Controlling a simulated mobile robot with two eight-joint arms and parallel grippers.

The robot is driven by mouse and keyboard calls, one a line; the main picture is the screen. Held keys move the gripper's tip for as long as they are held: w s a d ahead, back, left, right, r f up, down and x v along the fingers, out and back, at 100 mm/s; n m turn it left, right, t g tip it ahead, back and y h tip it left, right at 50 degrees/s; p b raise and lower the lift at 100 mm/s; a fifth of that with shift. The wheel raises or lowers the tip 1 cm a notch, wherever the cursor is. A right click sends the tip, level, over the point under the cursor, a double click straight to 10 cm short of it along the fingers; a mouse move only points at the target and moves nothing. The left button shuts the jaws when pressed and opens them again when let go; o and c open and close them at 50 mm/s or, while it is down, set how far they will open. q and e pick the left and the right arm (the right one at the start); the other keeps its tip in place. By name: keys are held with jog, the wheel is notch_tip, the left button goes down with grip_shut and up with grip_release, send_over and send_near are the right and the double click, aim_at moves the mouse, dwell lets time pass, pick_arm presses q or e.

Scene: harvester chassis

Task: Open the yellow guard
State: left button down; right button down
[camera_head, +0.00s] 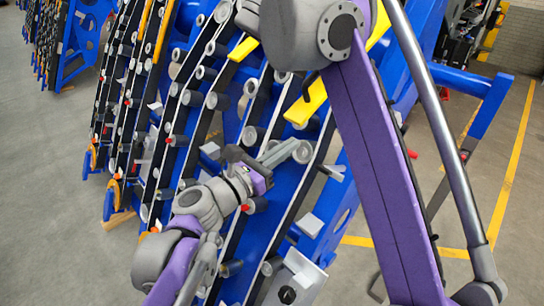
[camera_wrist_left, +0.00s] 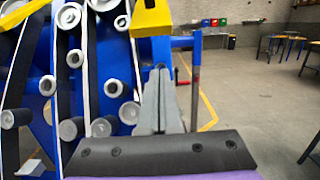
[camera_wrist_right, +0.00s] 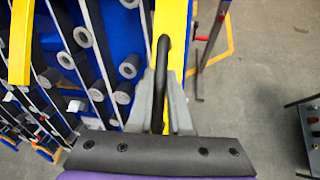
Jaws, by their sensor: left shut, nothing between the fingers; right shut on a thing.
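The yellow guard shows in the head view as yellow bars, one (camera_head: 308,103) right of centre and partly hidden by my right arm. In the right wrist view, a yellow bar (camera_wrist_right: 178,35) of the guard runs upright. A black curved handle (camera_wrist_right: 162,50) is on it, and my right gripper (camera_wrist_right: 162,80) is shut around this handle. In the head view the right gripper is hidden behind its own arm. My left gripper (camera_head: 298,151) is shut and empty in front of the rollers, below the guard. It also shows in the left wrist view (camera_wrist_left: 159,75), beneath a yellow part (camera_wrist_left: 150,18).
The blue chassis (camera_head: 285,190) carries belts and several grey rollers (camera_head: 217,101) close around my left gripper. A blue side frame (camera_head: 485,110) stands at the right. Open grey floor with yellow lines (camera_head: 510,170) lies to the right.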

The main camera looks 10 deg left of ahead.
pick_arm(q)
jog(key=shift+w+d+r, duration=0.1)
jog(key=shift+w+r, duration=0.05)
jog(key=shift+r, duration=0.5)
jog(key=shift+w+d+r, duration=0.1)
jog(key=shift+w+r, duration=0.05)
jog(key=shift+r, duration=0.5)
jog(key=shift+w+d+r, duration=0.1)
jog(key=shift+w+r, duration=0.05)
jog(key=shift+r, duration=0.5)
